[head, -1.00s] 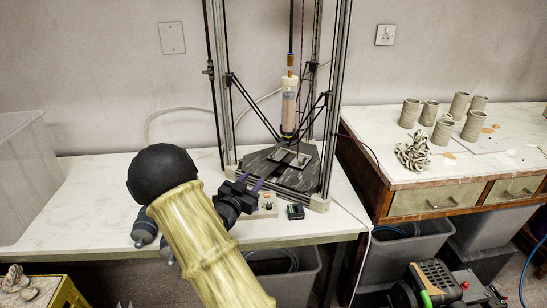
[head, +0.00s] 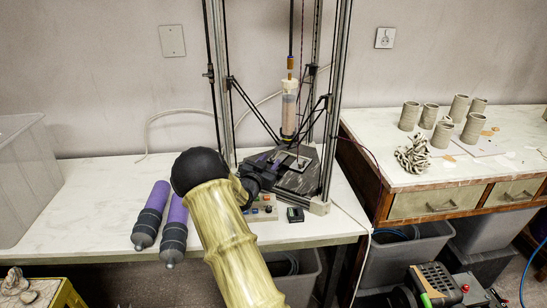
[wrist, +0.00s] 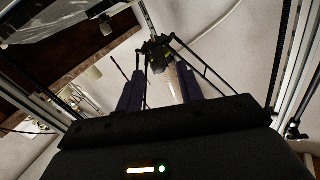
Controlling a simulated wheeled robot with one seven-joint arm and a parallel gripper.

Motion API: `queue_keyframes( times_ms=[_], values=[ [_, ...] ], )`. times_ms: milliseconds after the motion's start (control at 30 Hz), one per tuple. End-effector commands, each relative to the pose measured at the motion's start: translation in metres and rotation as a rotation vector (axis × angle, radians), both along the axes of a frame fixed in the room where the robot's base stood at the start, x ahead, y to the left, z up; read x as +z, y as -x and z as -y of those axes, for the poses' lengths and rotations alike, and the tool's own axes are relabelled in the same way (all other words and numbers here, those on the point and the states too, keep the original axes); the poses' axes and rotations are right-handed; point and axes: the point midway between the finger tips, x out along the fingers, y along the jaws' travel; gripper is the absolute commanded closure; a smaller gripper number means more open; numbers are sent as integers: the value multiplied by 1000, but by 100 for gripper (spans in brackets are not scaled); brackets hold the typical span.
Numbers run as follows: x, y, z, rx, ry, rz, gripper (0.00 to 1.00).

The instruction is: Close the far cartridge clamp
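The delta clay printer holds an upright pale cartridge (head: 288,112) between its posts. A small metal-edged carriage (head: 292,160) sits below it over the dark bed (head: 300,182). My gripper (head: 272,160) reaches in at the front left of the frame, low beside the carriage. In the wrist view its two purple fingers (wrist: 160,85) stand apart with nothing clearly between them. The dark printer head (wrist: 157,52), with yellow-green marks, shows beyond the fingertips. I cannot make out the far clamp or its state; contact is unclear.
Two purple-and-grey cylinders (head: 162,222) lie on the white table left of my arm. A small control box (head: 264,208) and a black block (head: 295,214) sit at the printer's front. Printer posts (head: 330,100) and slanted rods limit side room. Clay cups (head: 442,132) stand on the right bench.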

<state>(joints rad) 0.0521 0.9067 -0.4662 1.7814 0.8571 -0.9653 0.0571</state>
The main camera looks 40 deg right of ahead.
Motion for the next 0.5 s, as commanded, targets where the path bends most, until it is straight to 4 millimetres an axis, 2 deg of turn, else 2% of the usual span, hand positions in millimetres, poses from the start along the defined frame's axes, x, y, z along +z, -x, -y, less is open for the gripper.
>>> queue_keyframes(
  times_ms=[33, 200, 500],
  values=[
    [0, -4, 9, -1, 1, 0, 63],
    [0, -15, 29, -1, 0, 0, 63],
    [0, -20, 37, 1, 0, 0, 63]
  ],
)
